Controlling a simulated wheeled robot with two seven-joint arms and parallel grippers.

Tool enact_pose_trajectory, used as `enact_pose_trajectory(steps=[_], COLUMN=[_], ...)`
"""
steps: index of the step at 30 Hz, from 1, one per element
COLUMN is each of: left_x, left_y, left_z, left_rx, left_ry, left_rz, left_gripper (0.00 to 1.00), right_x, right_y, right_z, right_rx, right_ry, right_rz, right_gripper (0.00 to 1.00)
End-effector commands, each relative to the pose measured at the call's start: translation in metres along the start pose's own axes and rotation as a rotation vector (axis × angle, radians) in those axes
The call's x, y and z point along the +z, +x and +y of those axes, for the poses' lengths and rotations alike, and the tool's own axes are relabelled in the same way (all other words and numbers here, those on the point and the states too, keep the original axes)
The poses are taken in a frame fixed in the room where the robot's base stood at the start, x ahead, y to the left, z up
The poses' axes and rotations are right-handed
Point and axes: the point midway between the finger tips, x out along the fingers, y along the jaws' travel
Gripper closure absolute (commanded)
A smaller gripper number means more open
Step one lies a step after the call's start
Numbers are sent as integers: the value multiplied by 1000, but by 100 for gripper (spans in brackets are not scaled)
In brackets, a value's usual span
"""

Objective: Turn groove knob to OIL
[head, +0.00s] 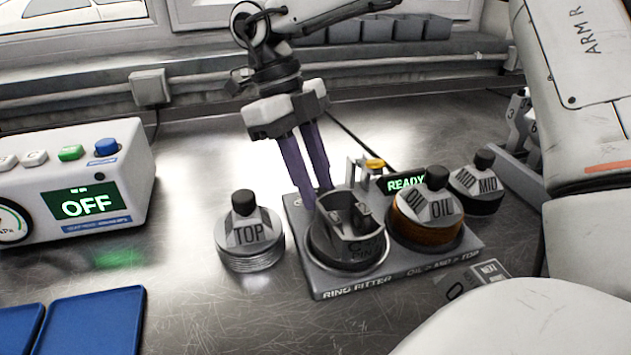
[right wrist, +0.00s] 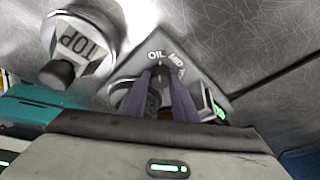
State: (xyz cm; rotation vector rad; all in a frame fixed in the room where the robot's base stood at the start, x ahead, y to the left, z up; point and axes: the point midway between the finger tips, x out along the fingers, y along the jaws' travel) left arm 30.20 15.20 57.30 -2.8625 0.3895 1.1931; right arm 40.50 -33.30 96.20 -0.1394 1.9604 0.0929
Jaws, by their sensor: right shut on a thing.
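The ring fitter (head: 330,291) is a grey base with "RING FITTER" on its front edge. My right gripper (head: 316,192) reaches down with purple fingers at its back left, behind the piston (head: 347,245). In the right wrist view the fingers are shut on the small dark groove knob (right wrist: 159,76), with the labels OIL and MID and a partly hidden third one beside it. The fingers and piston hide the knob in the head view. The knob's pointer cannot be read. A green READY display (head: 406,183) is lit. My left gripper is not in view.
The TOP holder (head: 248,233) stands left of the fitter. A control box (head: 75,190) reads OFF. Blue trays (head: 95,322) lie front left.

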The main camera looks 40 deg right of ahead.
Motion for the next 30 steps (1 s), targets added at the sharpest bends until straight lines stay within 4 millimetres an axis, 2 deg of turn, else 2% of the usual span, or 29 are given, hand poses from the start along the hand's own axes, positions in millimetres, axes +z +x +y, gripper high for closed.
enact_pose_trajectory(steps=[10,26,27,30], left_x=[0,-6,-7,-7], left_y=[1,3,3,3], left_z=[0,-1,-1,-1], left_rx=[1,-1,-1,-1], left_ry=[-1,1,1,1], left_rz=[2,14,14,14], left_gripper=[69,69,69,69], right_x=[0,0,0,0], right_y=[0,0,0,0], right_z=[1,1,1,1], right_rx=[-52,-60,-60,-60], right_ry=[-125,-145,-145,-144], right_rz=[0,0,0,0], right_gripper=[97,97,70,57])
